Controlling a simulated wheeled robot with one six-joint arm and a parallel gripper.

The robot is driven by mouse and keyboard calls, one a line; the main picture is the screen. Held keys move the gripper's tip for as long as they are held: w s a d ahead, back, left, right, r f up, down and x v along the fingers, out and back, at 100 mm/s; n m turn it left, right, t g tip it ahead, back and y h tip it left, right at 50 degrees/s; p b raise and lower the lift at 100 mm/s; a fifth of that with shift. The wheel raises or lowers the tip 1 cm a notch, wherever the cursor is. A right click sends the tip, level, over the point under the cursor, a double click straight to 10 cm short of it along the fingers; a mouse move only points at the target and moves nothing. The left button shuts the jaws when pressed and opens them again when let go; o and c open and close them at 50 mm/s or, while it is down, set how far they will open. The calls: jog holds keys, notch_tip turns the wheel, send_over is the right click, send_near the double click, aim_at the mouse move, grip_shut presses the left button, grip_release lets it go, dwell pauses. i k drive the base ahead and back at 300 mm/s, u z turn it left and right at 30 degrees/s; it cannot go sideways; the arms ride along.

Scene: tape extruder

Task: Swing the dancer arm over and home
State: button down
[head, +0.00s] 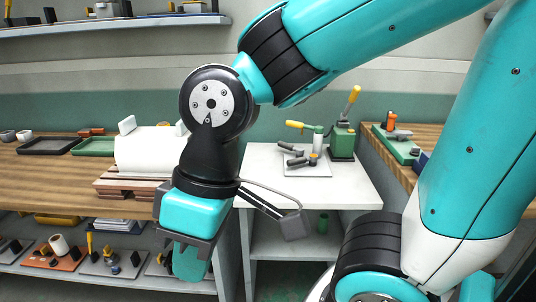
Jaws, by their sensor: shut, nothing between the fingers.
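My gripper (190,264) hangs at the lower left of the head view, below the dark wrist, pointing down. It is shut and empty. It is in front of the left workbench and its lower shelf, well to the left of the white table's machine. On the white table stands a green machine (342,140) with an upright yellow handle (354,97). Left of it a green post (317,140) carries a sideways yellow handle (295,124). I cannot tell which part is the dancer arm. My gripper touches none of these.
The white table (348,188) has free room at its front. A grey plate (313,170) with dark cylinders lies on it. A right bench (424,133) holds a green fixture (397,147).

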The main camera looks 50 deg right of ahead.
aim_at(313, 157)
jog(key=u, duration=0.05)
jog(key=i, duration=1.3)
jog(key=z, duration=0.75)
